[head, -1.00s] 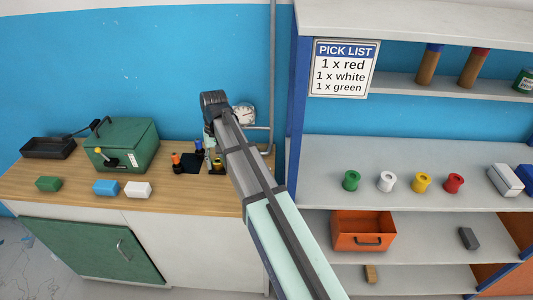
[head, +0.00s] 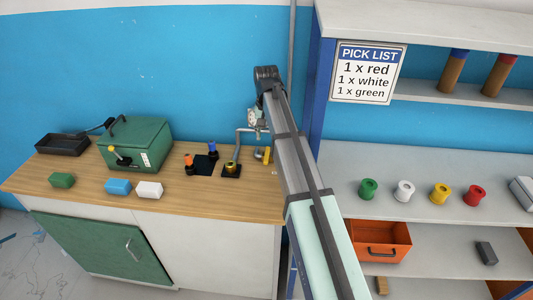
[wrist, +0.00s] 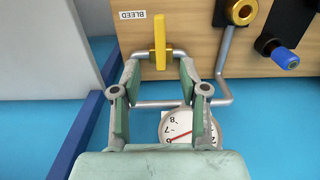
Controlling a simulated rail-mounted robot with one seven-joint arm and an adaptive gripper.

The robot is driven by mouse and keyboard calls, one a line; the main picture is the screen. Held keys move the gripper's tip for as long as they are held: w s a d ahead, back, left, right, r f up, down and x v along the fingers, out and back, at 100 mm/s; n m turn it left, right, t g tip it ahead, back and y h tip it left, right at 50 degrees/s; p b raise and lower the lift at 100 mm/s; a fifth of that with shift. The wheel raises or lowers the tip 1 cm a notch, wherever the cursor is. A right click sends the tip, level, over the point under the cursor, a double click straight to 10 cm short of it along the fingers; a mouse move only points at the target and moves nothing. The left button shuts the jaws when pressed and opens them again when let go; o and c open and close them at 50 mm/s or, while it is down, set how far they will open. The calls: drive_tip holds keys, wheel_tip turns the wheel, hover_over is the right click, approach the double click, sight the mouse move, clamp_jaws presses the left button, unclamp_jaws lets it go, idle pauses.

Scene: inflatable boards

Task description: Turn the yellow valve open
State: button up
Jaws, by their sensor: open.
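The yellow valve (head: 266,155) is on a grey pipe over the right end of the wooden counter, just left of my arm in the head view. In the wrist view the yellow valve handle (wrist: 160,42) is a flat bar crossing the pipe, beside a "BLEED" label. My gripper (wrist: 157,68) is open, with its two green fingers spread. The handle appears just beyond the fingertips and lined up with the gap between them. I see no contact, and the exact depth is unclear.
A round gauge (wrist: 190,130) sits close under the fingers in the wrist view. A bent pipe (wrist: 222,80) and a blue knob (wrist: 286,58) are to the right. The blue shelf post (head: 316,110) stands right of the valve. A green box (head: 135,145) is farther left.

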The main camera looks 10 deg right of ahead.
sight(266, 157)
wheel_tip(266, 157, down, 10)
drive_tip(key=shift+f+p, duration=0.1)
drive_tip(key=shift+p, duration=0.95)
clamp_jaws()
